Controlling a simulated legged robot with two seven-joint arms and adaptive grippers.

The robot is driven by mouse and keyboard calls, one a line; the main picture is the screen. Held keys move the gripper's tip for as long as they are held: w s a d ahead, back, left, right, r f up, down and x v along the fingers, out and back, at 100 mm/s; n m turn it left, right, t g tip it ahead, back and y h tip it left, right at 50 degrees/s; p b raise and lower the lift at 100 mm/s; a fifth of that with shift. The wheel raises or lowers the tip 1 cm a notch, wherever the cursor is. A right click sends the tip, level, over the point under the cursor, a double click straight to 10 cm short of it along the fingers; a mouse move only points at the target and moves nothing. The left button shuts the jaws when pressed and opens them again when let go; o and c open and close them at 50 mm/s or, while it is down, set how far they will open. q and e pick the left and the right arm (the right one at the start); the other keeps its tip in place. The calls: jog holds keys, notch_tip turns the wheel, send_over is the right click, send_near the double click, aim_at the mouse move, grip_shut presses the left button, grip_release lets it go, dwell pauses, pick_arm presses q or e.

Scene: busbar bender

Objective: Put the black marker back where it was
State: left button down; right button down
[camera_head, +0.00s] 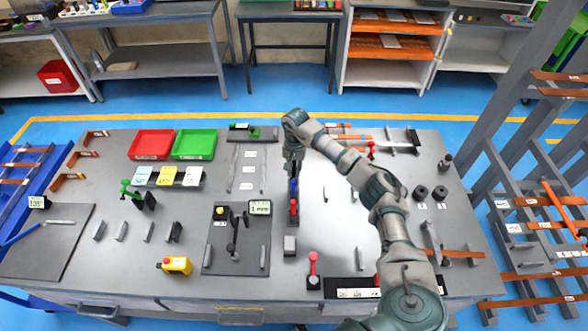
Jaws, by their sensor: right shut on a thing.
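My right gripper (291,168) points down over the middle of the table, just behind a blue and red upright part (294,207). It is shut on a slim dark thing that seems to be the black marker. The marker is mostly hidden by the fingers, and its tilt is too small to tell. I cannot tell whether it touches the table or the blue part. My left gripper is not in view.
The grey table (345,235) has bare room right of the gripper. A red tray (152,144) and a green tray (194,144) stand at the back left. A black-based panel (236,252) with a lever is front left. A red-handled clamp (313,270) stands in front.

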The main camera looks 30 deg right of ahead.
jog(key=shift+d, duration=0.2)
jog(key=c, duration=1.4)
grip_release()
jog(key=shift+r, duration=0.1)
jog(key=shift+o, duration=1.3)
jog(key=shift+a, duration=0.2)
jog(key=shift+a+r, duration=0.15)
jog(key=shift+a, duration=0.15)
jog(key=shift+r, duration=0.2)
jog(key=r, duration=0.7)
jog(key=d+r, duration=0.1)
jog(key=r, duration=0.2)
jog(key=shift+w+r+b, duration=0.3)
jog(key=shift+a+r, duration=0.15)
jog(key=shift+r, duration=0.3)
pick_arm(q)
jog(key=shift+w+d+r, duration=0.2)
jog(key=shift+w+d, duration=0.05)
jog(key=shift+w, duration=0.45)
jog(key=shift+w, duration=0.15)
pick_arm(e)
jog(key=shift+d, duration=0.25)
